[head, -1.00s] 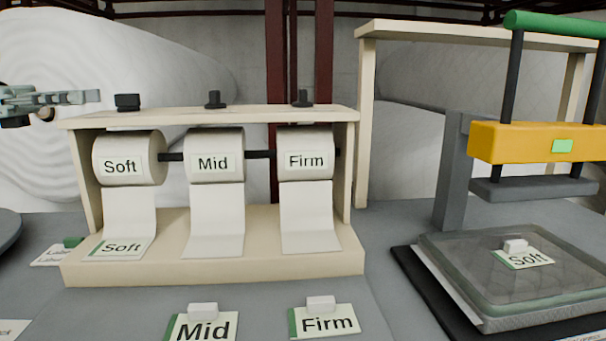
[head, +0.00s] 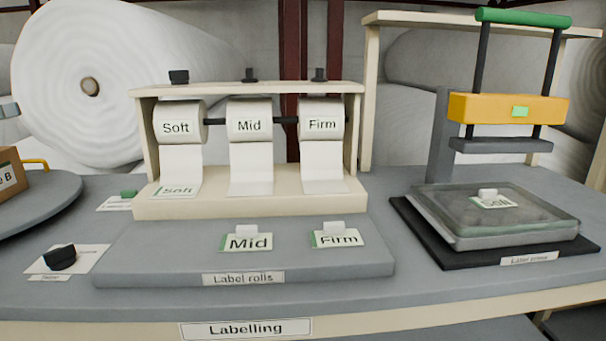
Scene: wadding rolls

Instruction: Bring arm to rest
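My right gripper is not in view.
The label roll stand (head: 250,205) carries Soft, Mid and Firm rolls. Mid (head: 247,243) and Firm (head: 338,239) cards lie before it. A press (head: 510,108) stands at right over a clear pad with a Soft card (head: 494,202). A box (head: 12,180) sits on a round table (head: 60,190) at left.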

